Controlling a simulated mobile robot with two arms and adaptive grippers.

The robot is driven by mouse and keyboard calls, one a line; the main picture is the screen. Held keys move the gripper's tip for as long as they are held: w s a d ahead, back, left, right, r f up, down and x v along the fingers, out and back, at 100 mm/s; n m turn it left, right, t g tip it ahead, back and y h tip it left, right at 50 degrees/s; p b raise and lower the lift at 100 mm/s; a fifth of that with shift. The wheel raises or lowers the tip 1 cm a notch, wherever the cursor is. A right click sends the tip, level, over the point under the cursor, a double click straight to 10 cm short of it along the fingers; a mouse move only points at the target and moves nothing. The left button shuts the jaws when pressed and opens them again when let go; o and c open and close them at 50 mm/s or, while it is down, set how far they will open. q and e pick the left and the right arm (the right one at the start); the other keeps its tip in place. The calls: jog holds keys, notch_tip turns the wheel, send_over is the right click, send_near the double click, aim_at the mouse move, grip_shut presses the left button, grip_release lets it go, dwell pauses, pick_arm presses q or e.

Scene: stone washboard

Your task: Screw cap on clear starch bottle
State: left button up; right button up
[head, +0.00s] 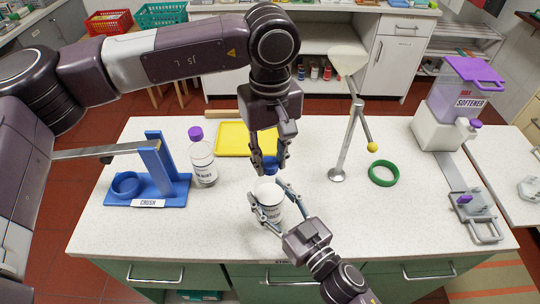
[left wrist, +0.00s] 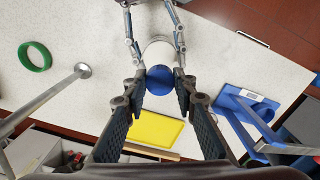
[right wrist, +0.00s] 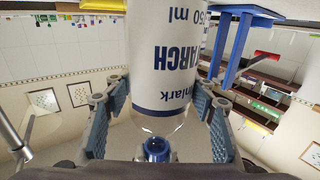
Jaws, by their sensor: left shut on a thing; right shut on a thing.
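The clear starch bottle (head: 270,212), with a white label, is held near the counter's front middle. My right gripper (head: 266,194) is shut around its sides. In the right wrist view the bottle (right wrist: 165,60) fills the middle, its lettering upside down. My left gripper (head: 270,160) points down and is shut on the blue cap (head: 270,169) at the bottle's top end. In the left wrist view the cap (left wrist: 160,80) sits between the fingers, in front of the bottle. The cap (right wrist: 157,150) also shows by the clear shoulder. I cannot tell whether its thread is engaged.
A purple-capped bottle (head: 203,165) and a blue stand (head: 172,186) are at left. A yellow tray (head: 232,140) lies behind. A metal stand (head: 346,145), green ring (head: 384,173) and softener dispenser (head: 437,133) are at right.

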pick_arm(q)
jog(key=m, duration=0.8)
jog(key=shift+a+m, duration=0.1)
jog(key=shift+m, duration=0.3)
jog(key=m, duration=0.3)
jog(key=shift+m, duration=0.3)
jog(key=m, duration=0.4)
jog(key=shift+w, duration=0.1)
jog(key=o, duration=0.7)
